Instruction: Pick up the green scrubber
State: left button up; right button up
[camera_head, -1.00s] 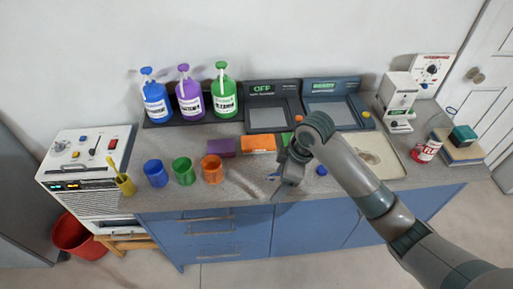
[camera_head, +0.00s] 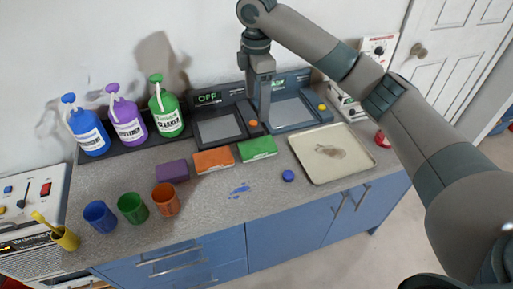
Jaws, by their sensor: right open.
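The green scrubber (camera_head: 257,149) is a flat green block lying on the grey counter, at the right end of a row with an orange scrubber (camera_head: 213,160) and a purple one (camera_head: 172,171). My right gripper (camera_head: 264,115) points down from the raised arm, above and behind the green scrubber in the picture. It holds nothing that I can see. The gap between its fingers is hard to make out. The whole green scrubber is visible. My left gripper is out of view.
Blue, green and orange cups (camera_head: 132,208) stand at the left front. Several pump bottles (camera_head: 128,124) stand behind. A beige tray (camera_head: 305,169) with a stain lies to the right. A blue cap (camera_head: 288,175) and blue smear (camera_head: 239,191) lie in front.

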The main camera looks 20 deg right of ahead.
jog(key=shift+f, duration=0.15)
jog(key=p, duration=0.4)
send_over(257, 145)
notch_tip(257, 145, down, 11)
jog(key=shift+s+a+f, duration=0.1)
jog(key=shift+s+f, duration=0.05)
jog(key=shift+f, duration=0.4)
jog(key=shift+f+p, duration=0.2)
jog(key=shift+p, duration=0.1)
notch_tip(257, 145, down, 4)
jog(key=shift+r+p, duration=0.1)
jog(key=shift+p, duration=0.95)
jog(key=shift+f, duration=0.5)
